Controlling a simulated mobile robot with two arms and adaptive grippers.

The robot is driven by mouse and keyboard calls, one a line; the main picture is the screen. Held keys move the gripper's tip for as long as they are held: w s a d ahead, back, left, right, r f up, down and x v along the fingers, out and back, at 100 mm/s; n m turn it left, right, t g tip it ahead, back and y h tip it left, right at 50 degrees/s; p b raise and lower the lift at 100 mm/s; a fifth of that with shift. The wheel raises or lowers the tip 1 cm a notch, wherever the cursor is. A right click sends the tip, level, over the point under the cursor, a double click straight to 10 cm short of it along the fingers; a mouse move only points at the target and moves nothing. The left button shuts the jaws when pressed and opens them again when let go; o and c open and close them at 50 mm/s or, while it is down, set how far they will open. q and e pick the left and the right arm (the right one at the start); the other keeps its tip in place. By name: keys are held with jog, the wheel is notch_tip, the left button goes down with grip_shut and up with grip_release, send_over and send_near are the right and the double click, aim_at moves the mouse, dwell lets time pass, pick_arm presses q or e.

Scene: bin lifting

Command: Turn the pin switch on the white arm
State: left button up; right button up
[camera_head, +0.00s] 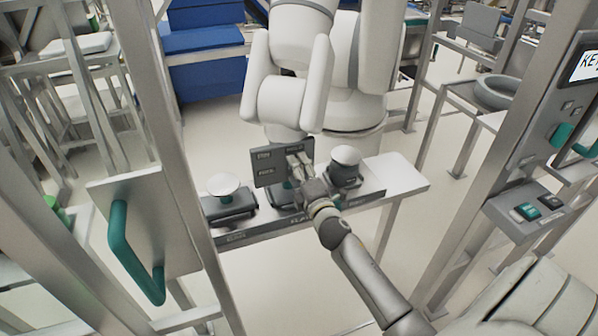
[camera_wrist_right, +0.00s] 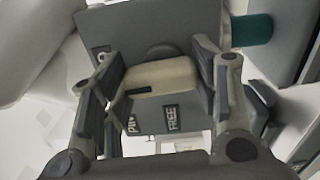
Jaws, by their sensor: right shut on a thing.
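The white arm (camera_head: 285,98) hangs down at the top middle of the head view. A dark grey panel (camera_head: 264,168) with small pale labels sits below its end. In the right wrist view the panel (camera_wrist_right: 150,25) carries a pale beige switch knob (camera_wrist_right: 160,78) with a dark mark on its left side. A "FREE" label and another, partly readable label lie below the knob. My right gripper (camera_head: 300,170) reaches the panel from the lower right. Its fingers are shut on the knob from both sides. My left gripper is not in view.
A narrow metal bench (camera_head: 405,172) with round-topped white (camera_head: 222,184) and dark fixtures stands under the panel. Metal posts rise on both sides. A green handle (camera_head: 135,255) is at the left, and a control box (camera_head: 525,212) is at the right.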

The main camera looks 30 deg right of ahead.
jog(key=shift+m, duration=0.5)
jog(key=o, duration=1)
jog(key=shift+s, duration=0.1)
jog(key=v, duration=1.1)
jog(key=shift+s+a, duration=0.2)
jog(key=shift+s, duration=0.2)
jog(key=shift+f, duration=0.1)
